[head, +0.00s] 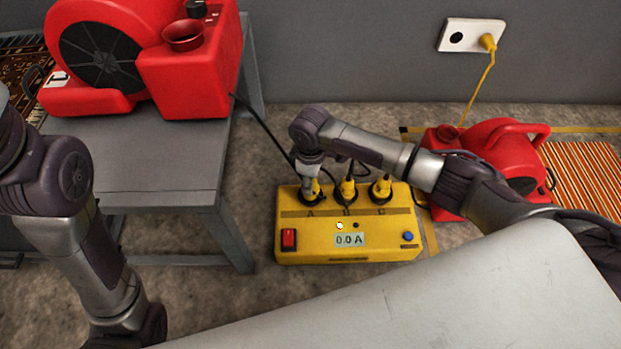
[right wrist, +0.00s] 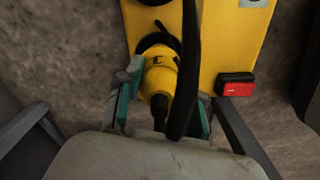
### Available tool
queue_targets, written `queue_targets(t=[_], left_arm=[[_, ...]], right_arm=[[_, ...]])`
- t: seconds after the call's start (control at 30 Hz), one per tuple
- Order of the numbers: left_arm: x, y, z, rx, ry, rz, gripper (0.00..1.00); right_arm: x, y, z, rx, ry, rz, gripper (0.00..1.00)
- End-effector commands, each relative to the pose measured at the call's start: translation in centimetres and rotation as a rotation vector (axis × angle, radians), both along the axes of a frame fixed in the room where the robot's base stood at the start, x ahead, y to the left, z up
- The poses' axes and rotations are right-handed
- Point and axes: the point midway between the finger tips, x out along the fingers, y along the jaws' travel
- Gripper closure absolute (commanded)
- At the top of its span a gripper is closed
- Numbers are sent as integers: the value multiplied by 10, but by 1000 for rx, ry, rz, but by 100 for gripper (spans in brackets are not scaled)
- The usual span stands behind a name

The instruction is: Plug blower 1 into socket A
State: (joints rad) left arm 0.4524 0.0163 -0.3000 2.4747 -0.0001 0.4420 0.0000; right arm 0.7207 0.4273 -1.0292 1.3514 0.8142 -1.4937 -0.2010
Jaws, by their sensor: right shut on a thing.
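The yellow power box (head: 345,242) stands on the floor, with sockets marked A, B and C along its top. My right gripper (head: 310,178) is over socket A, shut on a yellow plug (right wrist: 160,75). In the right wrist view, my right gripper's fingers (right wrist: 163,100) flank the plug. The plug's front is at the dark ring of socket A (right wrist: 153,42); I cannot tell how deep it sits. Yellow plugs stand in sockets B (head: 347,188) and C (head: 381,187). A red blower (head: 190,75) with a small white label sits on the grey table. My left gripper is out of view.
The grey table (head: 150,160) stands left of the box. Another red blower (head: 500,145) is on the floor at right. The box has a red switch (head: 289,239) and a display (head: 349,240) reading 0.0 A. A wall outlet (head: 470,37) holds a yellow plug. A dark cable crosses the wrist view.

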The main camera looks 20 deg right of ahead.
Motion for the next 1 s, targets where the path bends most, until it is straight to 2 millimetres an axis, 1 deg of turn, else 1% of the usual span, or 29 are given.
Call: queue_targets(t=[0.7, 0.73, 0.9, 1.0], left_arm=[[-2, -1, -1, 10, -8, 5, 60], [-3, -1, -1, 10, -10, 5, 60], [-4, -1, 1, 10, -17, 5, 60], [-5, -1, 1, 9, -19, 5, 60]], right_arm=[[0, 0, -18, 1, -1, 0, 100], [0, 0, -18, 1, -1, 0, 60], [0, 0, -18, 1, -1, 0, 33], [0, 0, -18, 0, 0, 0, 33]])
